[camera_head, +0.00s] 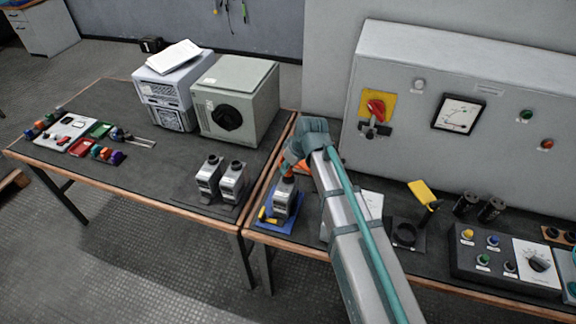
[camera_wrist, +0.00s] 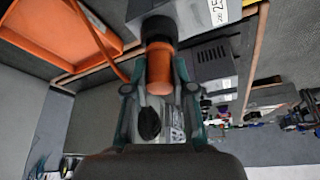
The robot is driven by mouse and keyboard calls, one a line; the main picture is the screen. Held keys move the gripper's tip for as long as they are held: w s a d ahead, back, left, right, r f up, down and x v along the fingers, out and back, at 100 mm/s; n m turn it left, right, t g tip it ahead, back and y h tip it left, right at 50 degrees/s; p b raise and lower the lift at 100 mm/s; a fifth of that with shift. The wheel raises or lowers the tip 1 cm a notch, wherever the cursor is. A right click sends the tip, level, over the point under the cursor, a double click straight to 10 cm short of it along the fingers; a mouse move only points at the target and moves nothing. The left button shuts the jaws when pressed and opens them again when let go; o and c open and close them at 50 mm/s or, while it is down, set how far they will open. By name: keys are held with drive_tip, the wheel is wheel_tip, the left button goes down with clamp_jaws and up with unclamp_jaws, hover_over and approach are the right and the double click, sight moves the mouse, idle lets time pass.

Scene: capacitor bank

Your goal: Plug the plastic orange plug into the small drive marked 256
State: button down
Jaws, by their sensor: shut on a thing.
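The orange plug (camera_wrist: 160,70) is between the fingers of my gripper (camera_wrist: 158,88), which is shut on it. Just beyond the plug is the dark round top (camera_wrist: 158,28) of a grey small drive (camera_wrist: 195,12). Its white label shows "25", with the rest cut off. In the head view my gripper (camera_head: 290,164) is directly above a grey drive (camera_head: 284,196) standing upright on a blue mat (camera_head: 272,220). The plug looks in line with the drive's top. I cannot tell how far, if at all, it is seated.
Two similar grey drives (camera_head: 220,181) stand on the left table. A yellow item (camera_head: 266,215) lies on the blue mat's left side. A large grey panel (camera_head: 440,110) stands behind.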

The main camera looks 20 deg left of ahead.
drive_tip(key=shift+f+b, duration=0.3)
drive_tip(key=shift+f, duration=0.35)
drive_tip(key=c, duration=0.9)
unclamp_jaws()
drive_tip(key=shift+r, duration=0.1)
drive_tip(key=v, duration=1.2)
